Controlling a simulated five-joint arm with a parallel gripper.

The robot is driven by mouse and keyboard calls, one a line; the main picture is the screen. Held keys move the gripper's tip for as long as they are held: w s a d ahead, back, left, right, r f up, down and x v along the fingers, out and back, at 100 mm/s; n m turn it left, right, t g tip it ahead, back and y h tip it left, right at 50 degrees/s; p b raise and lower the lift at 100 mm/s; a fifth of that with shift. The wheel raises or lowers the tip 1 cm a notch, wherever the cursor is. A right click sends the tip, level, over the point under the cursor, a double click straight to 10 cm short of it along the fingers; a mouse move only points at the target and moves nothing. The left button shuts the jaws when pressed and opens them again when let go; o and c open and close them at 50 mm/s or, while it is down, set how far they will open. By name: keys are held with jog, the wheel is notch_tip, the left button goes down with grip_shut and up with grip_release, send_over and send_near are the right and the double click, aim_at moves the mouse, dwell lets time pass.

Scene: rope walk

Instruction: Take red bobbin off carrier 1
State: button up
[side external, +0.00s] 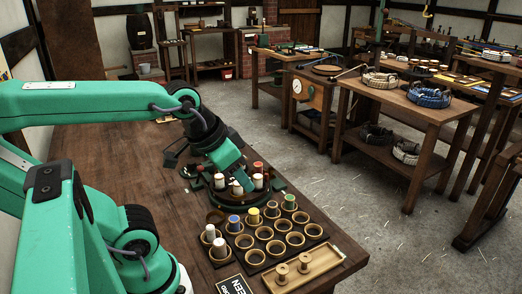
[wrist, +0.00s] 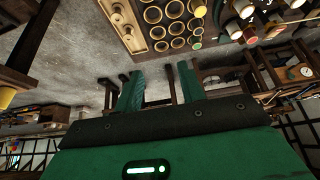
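A red-topped bobbin (side external: 258,168) stands upright on the dark round machine plate, at its far side. White bobbins (side external: 219,181) stand on the same plate. I cannot tell which carrier is number 1. My gripper (side external: 246,183) is tilted down over the plate, just left of the red bobbin in the side view, partly covering the plate. In the wrist view its two green fingers (wrist: 159,90) are apart with nothing between them.
A rack of round cups (side external: 264,233) stands in front of the plate, some holding white, blue, yellow and green bobbins. A wooden tray (side external: 322,258) with two bare spools lies nearer the table's edge. The wooden table (side external: 110,150) is clear at the left.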

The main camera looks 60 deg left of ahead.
jog(key=shift+w+r, duration=0.1)
jog(key=shift+w, duration=0.05)
jog(key=g, duration=0.6)
send_over(258, 164)
jog(key=f, duration=1)
jog(key=shift+d+f, duration=0.2)
jog(key=shift+f, duration=0.15)
jog(key=shift+w+a+f, duration=0.1)
jog(key=shift+a+f, duration=0.15)
jog(key=shift+a, duration=0.05)
jog(key=shift+f, duration=1.3)
jog(key=shift+f, duration=0.15)
jog(key=shift+f, duration=2.5)
